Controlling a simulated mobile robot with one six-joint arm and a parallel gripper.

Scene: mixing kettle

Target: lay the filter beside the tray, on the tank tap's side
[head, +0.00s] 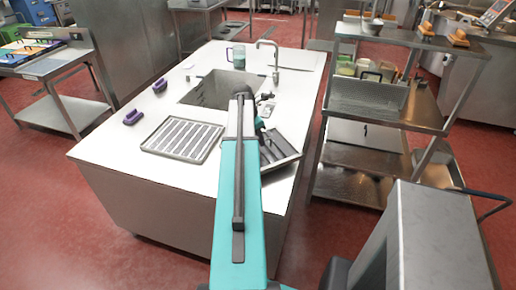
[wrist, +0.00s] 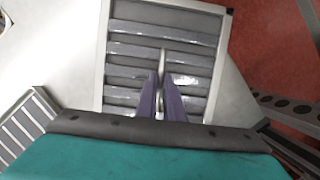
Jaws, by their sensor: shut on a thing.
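The filter (head: 283,147), a framed grey panel with slats, is at the right edge of the white counter, partly hidden behind my arm. It also fills the upper middle of the wrist view (wrist: 135,49). My gripper (wrist: 163,80) has its two purple fingers close together on a bar in the filter's middle. In the head view my arm hides the fingers. The tray (head: 182,139), light-rimmed with pale slats, lies on the counter left of my arm; a slatted corner shows at the left of the wrist view (wrist: 22,122). The tap (head: 274,57) stands behind the sunken tank (head: 209,92).
Two purple-handled items (head: 133,117) (head: 159,85) lie on the counter's left side. A green jug (head: 239,56) stands beyond the tank. Small items (head: 266,105) lie near my arm. A metal shelf rack (head: 372,125) stands to the right across a floor gap.

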